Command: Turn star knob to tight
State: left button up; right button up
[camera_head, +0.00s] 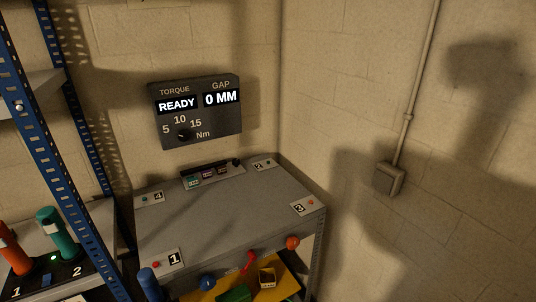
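Neither of my grippers is in view. A grey bench (215,215) stands against the back wall. Along its front side show a blue knob (207,282), a red handle (248,262) and an orange knob (292,243). They are small, and I cannot tell which one is the star knob or how it is turned. A dark panel (196,111) on the wall reads "TORQUE READY" and "GAP 0 MM". Below the readout is a dark round spot (184,135) with 5, 10 and 15 Nm around it.
Number plates 1 (166,260), 2 (262,164), 3 (306,207) and 4 (149,198) sit at the bench corners. A blue shelf frame (52,95) stands left, with green (57,232) and orange (12,250) handles. A yellow surface (285,284) lies below the bench front.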

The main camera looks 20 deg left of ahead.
aim_at(236, 162)
jog(key=z, duration=0.1)
jog(key=i, duration=0.95)
jog(key=u, duration=0.35)
